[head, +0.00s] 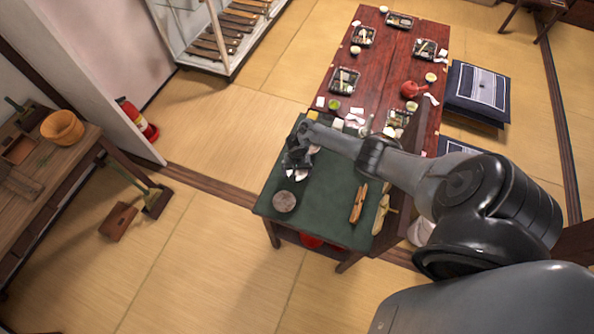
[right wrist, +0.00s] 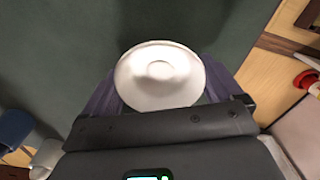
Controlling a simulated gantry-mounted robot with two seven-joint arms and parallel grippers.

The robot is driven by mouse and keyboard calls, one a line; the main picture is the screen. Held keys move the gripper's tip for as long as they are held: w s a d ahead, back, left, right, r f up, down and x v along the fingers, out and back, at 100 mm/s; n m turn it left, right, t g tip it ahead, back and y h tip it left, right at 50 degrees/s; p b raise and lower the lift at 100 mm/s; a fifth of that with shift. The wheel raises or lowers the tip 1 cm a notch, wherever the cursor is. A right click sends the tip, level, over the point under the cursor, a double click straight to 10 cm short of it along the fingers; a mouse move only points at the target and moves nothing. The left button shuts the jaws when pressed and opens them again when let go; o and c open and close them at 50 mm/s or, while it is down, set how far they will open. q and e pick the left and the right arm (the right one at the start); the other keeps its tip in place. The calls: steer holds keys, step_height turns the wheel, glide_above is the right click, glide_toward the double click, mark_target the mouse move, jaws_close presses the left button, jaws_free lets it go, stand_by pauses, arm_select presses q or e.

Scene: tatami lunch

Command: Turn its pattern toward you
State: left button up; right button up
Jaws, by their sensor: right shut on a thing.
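A round white dish (right wrist: 160,77) with a raised ring at its middle shows in the right wrist view. It is between the two fingers of my right gripper (right wrist: 162,90), which is shut on it. No pattern shows on the face I see. In the head view my right gripper (head: 298,158) is above the far left part of the green-topped table (head: 325,190), and the dish is too small and covered there to make out surely. My left gripper is in neither view.
A round grey-brown disc (head: 284,201) and wooden pieces (head: 358,203) lie on the green top. Small white items crowd its far edge. Beyond stands a red-brown low table (head: 390,60) with set trays and a red teapot (head: 409,89). The green top's middle is clear.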

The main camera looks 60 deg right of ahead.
stand_by(0.3)
steer(key=shift+f, duration=0.2)
steer(key=o, duration=0.7)
steer(key=shift+r, duration=0.1)
steer(key=shift+r+p, duration=1.25)
steer(key=shift+p, duration=0.15)
steer(key=shift+r+p, duration=1.15)
steer(key=shift+p, duration=0.15)
